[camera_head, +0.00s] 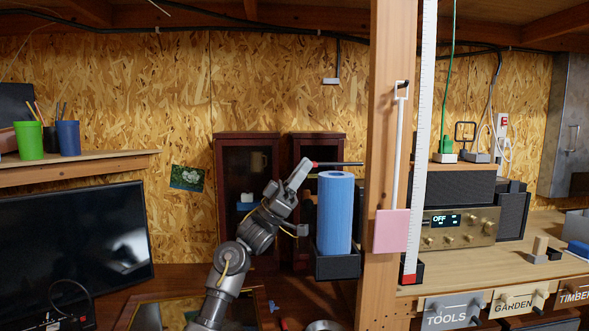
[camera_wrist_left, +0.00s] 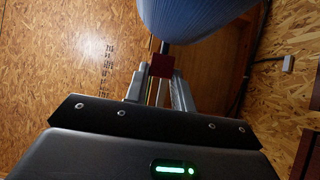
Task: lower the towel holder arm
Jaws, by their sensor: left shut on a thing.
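The blue towel roll (camera_head: 335,215) stands upright on a black holder base (camera_head: 338,264) beside the wooden post. The towel holder arm (camera_head: 342,163) is a dark rod that looks roughly level, just above the top of the roll. Its end is red. My left gripper (camera_head: 311,165) is at the rod's left end, shut on that red end. In the left wrist view the red end (camera_wrist_left: 161,66) sits between my two fingers, with the blue roll (camera_wrist_left: 190,15) close beyond it. Whether the rod touches the roll I cannot tell. My right gripper is not in view.
The wooden post (camera_head: 380,130) stands right of the roll, with a pink square (camera_head: 391,231) and a white rod on it. Dark cabinets (camera_head: 247,160) stand behind my arm. A monitor (camera_head: 70,250) is at the left, an amplifier (camera_head: 459,227) at the right.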

